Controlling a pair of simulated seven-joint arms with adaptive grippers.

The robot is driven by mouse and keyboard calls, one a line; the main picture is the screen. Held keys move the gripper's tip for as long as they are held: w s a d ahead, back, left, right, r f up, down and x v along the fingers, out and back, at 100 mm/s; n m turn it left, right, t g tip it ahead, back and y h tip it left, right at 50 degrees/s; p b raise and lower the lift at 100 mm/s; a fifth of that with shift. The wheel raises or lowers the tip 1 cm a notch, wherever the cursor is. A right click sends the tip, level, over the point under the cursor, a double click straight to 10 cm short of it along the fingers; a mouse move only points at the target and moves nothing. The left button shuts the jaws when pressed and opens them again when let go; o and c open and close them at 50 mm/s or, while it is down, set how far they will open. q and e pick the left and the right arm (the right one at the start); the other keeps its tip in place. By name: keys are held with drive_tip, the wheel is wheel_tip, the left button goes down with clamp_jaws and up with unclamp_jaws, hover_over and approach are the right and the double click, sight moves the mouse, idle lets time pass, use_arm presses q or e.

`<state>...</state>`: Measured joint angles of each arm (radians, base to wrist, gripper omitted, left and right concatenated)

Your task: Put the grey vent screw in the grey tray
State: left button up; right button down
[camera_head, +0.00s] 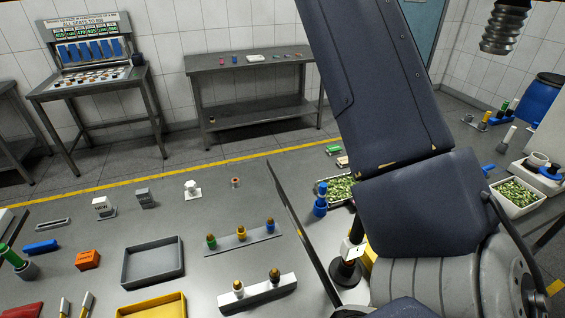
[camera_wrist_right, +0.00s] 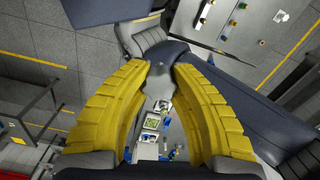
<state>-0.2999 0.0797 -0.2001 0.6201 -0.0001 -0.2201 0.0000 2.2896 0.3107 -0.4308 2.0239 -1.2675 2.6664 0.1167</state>
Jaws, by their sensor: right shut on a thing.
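The grey tray (camera_head: 153,262) stands empty on the table, left of centre in the head view. The piece is hard to make out against the background. In the head view my right arm rises through the picture and its gripper is out of frame. My left gripper is not in view.
A yellow tray (camera_head: 152,305) stands in front of the grey one. Racks with several coloured pegs (camera_head: 242,240) stand to its right, and an orange block (camera_head: 88,260) to its left. A white bin of green pieces (camera_head: 515,197) is at the far right.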

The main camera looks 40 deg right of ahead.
drive_tip(key=w+a+f+m, duration=0.3)
drive_tip(key=w+a+m, duration=0.1)
drive_tip(key=w+a, duration=1.05)
drive_tip(key=w+a+f+m, duration=0.1)
drive_tip(key=w+f+m, duration=0.1)
drive_tip(key=w+f, duration=0.6)
drive_tip(key=w+a+f+m, duration=0.2)
drive_tip(key=w+f, duration=0.3)
drive_tip(key=w, duration=0.7)
drive_tip(key=w+d+f+m, duration=0.2)
drive_tip(key=w+f, duration=0.5)
drive_tip(key=f, duration=0.4)
drive_tip(key=w+d+f+m, duration=0.1)
drive_tip(key=w+f, duration=0.7)
drive_tip(key=f, duration=0.2)
drive_tip(key=shift+w+d+f, duration=0.25)
drive_tip(key=shift+f, duration=3.85)
drive_tip(key=shift+w+d+f, duration=0.2)
drive_tip(key=shift+f, duration=3.9)
drive_tip(key=shift+w+d+f, duration=0.25)
drive_tip(key=shift+f, duration=3.85)
drive_tip(key=shift+f, duration=0.35)
